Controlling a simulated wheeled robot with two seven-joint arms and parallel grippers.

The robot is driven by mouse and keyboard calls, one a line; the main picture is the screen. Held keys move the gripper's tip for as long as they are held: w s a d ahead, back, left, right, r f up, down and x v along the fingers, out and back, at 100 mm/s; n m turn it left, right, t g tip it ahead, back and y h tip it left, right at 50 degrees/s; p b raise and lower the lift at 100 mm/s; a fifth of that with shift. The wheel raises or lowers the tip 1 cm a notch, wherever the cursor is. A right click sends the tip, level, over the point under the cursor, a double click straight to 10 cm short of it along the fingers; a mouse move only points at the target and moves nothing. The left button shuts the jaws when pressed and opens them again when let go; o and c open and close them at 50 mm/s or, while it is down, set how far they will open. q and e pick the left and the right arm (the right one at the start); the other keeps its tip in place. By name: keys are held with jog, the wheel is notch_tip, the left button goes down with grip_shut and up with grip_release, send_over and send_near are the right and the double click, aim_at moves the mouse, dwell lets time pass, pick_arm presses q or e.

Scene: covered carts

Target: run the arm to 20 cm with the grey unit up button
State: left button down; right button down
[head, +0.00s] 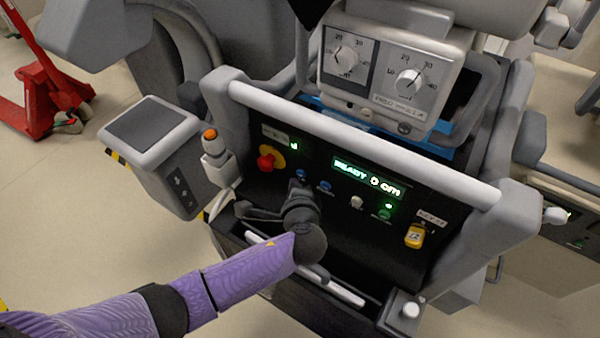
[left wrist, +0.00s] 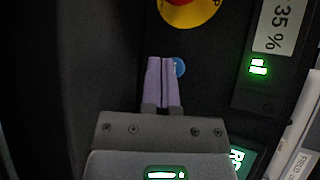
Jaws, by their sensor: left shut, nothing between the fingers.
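The grey unit (head: 235,95) has a dark front panel, and its green display (head: 367,178) reads READY 0 cm. Two blue buttons sit left of the display, the left one (head: 300,173) and the right one (head: 325,187). My left gripper (head: 298,184) is shut and empty, with its tips just in front of the left blue button. In the left wrist view the purple fingertips (left wrist: 164,60) partly cover a blue button (left wrist: 179,66); I cannot tell whether they touch it. The button labels are too small to read. My right gripper is not in view.
A red stop button on a yellow base (head: 269,158) is left of the blue buttons. A white rail (head: 360,142) crosses above the panel.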

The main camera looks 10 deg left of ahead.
pick_arm(q)
jog(key=shift+w+d, duration=0.15)
jog(key=shift+w, duration=0.15)
jog(key=shift+w+d, duration=0.1)
jog(key=shift+w, duration=0.3)
dwell(0.6)
jog(key=shift+s, duration=0.15)
dwell(5.4)
jog(key=shift+s+a+p, duration=0.25)
jog(key=shift+s+p, duration=0.2)
jog(key=shift+s, duration=0.25)
jog(key=shift+s+a+r+p, duration=0.1)
jog(key=shift+s+a+p, duration=0.1)
jog(key=shift+s+p, duration=0.2)
jog(key=s+p, duration=0.1)
jog(key=s+a+p, duration=0.1)
jog(key=s, duration=0.1)
jog(key=shift+s+a, duration=0.2)
jog(key=shift+s, duration=0.25)
